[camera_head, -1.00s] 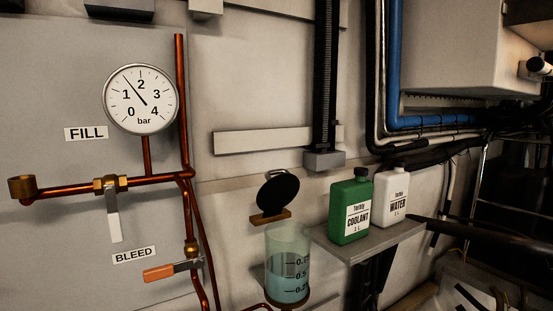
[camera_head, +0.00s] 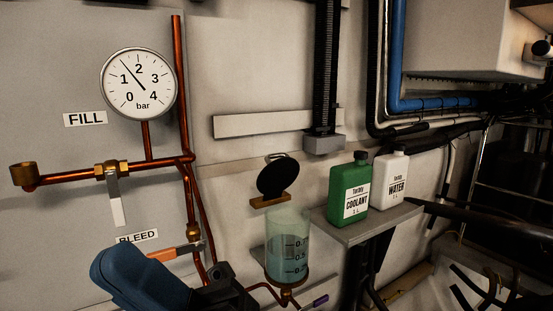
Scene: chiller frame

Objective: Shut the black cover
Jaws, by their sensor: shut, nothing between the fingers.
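The black cover (camera_head: 278,177) is a round dark disc, standing open and tilted up on a small brown mount (camera_head: 270,201). It is above and behind the clear measuring cup (camera_head: 288,235), whose mouth is uncovered. The cup holds bluish liquid near the 0.5 mark. My gripper (camera_head: 245,296) is a dark shape at the bottom edge, low and left of the cup, partly cut off by the frame. It is shut and empty, apart from the cover.
A green coolant bottle (camera_head: 349,192) and a white water bottle (camera_head: 390,181) stand on a shelf (camera_head: 372,226) right of the cup. Copper pipes, a gauge (camera_head: 139,82) and an orange bleed lever (camera_head: 172,252) are at left.

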